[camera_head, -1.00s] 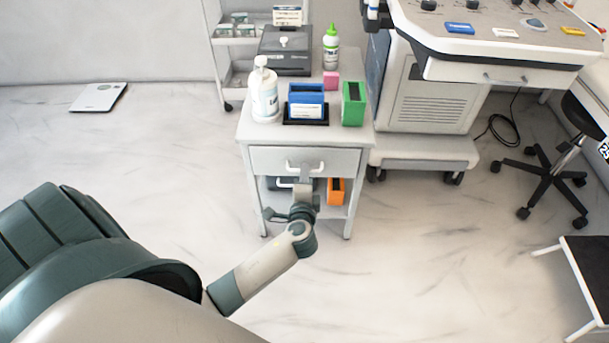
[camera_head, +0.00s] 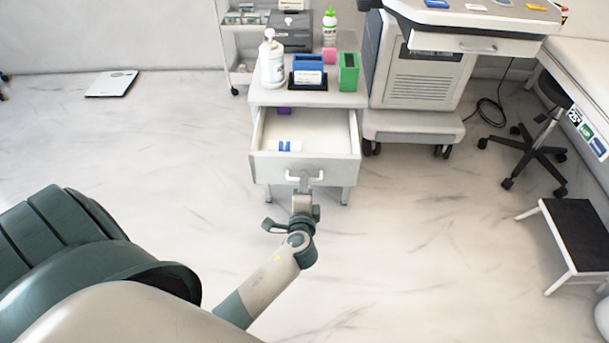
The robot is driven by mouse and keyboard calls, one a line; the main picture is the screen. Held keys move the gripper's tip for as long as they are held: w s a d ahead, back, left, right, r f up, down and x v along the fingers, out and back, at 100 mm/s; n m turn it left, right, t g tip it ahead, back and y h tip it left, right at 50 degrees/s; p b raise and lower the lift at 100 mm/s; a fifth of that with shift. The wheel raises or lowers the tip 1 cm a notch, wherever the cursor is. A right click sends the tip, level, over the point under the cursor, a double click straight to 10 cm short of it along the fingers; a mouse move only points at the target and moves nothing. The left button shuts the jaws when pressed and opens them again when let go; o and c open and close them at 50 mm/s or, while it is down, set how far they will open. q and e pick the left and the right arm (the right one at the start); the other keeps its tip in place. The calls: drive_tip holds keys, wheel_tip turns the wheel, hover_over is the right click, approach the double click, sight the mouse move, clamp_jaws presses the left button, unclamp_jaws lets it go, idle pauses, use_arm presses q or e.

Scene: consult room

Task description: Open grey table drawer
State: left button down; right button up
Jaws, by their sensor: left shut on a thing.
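The grey table (camera_head: 258,97) stands in the upper middle of the head view. Its drawer (camera_head: 310,168) is pulled well out toward me, and its inside shows. A white and blue item (camera_head: 285,146) and a small purple item (camera_head: 284,111) lie in it. The drawer has a white bar handle (camera_head: 320,176) on its front. My left gripper (camera_head: 304,184) is at the handle and shut on it; its fingertips are small in the picture. My right gripper is not in view.
On the table top stand a white pump bottle (camera_head: 272,65), a blue holder (camera_head: 308,65), a green box (camera_head: 348,72) and a pink block (camera_head: 329,55). A wheeled machine (camera_head: 430,80) stands close at right. A black-topped step stool (camera_head: 580,232) is farther right. The floor before the drawer is clear.

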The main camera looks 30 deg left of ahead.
use_arm(q)
drive_tip(key=f+v, duration=0.1)
drive_tip(key=v, duration=0.6)
drive_tip(key=shift+s+d+f, duration=0.25)
drive_tip(key=shift+s+d, duration=0.05)
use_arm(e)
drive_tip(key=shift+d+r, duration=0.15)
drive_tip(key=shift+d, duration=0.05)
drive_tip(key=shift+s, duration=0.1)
use_arm(q)
drive_tip(key=c, duration=1.9)
unclamp_jaws()
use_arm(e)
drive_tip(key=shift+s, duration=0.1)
use_arm(q)
drive_tip(key=v, duration=1.2)
drive_tip(key=shift+b, duration=0.35)
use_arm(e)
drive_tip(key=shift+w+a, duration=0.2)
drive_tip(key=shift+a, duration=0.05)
